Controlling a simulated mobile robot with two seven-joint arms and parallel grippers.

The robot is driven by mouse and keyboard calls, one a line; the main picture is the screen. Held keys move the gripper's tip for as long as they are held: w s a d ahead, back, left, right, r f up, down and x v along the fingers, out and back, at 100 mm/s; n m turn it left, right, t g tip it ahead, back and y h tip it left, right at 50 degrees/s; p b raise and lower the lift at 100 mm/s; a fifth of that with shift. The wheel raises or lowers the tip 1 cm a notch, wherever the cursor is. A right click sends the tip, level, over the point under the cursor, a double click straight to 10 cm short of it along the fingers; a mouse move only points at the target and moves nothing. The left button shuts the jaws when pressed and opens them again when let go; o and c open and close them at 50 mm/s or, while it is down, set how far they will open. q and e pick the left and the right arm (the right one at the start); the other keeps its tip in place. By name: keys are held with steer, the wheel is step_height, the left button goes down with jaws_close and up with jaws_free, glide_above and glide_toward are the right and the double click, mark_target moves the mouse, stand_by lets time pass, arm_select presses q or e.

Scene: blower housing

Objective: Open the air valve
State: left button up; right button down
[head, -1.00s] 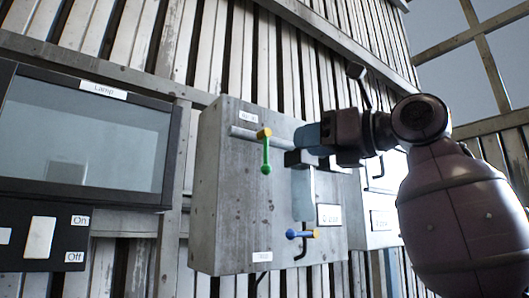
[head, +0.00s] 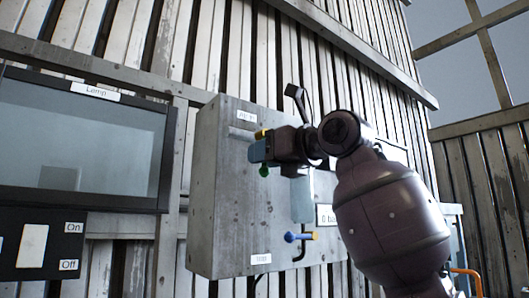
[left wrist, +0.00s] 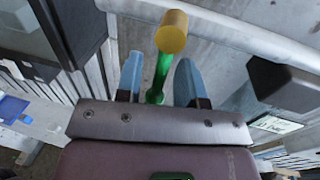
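The air valve has a green lever (head: 264,171) and a yellow hub (head: 261,133), on the upper part of a grey box (head: 217,190) under a small label (head: 246,117). In the head view, my left gripper (head: 259,152) is at the valve and covers most of the lever. In the left wrist view, the lever (left wrist: 160,70) hangs below the yellow hub (left wrist: 172,32). It lies between the two blue fingers of my left gripper (left wrist: 160,83), which are apart with gaps on both sides. My right gripper is not in view.
A blue-handled valve (head: 291,237) sits low on the box, beside a bent pipe. A "0 bar" sign (head: 325,217) is partly behind my arm. A dark panel with a window (head: 80,140) and an On/Off switch (head: 32,246) stands left.

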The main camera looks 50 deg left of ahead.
arm_select(q)
steer(key=shift+a, duration=0.15)
jaws_close()
steer(key=shift+n, duration=0.3)
steer(key=shift+w+n, duration=0.35)
steer(key=shift+n, duration=0.45)
steer(key=shift+w+r+n+t+h, duration=0.25)
steer(key=shift+w+n, duration=0.2)
steer(key=shift+n, duration=0.65)
steer(key=shift+w+r+n+t+h, duration=0.15)
steer(key=shift+w+n+h, duration=0.25)
steer(key=shift+n, duration=0.7)
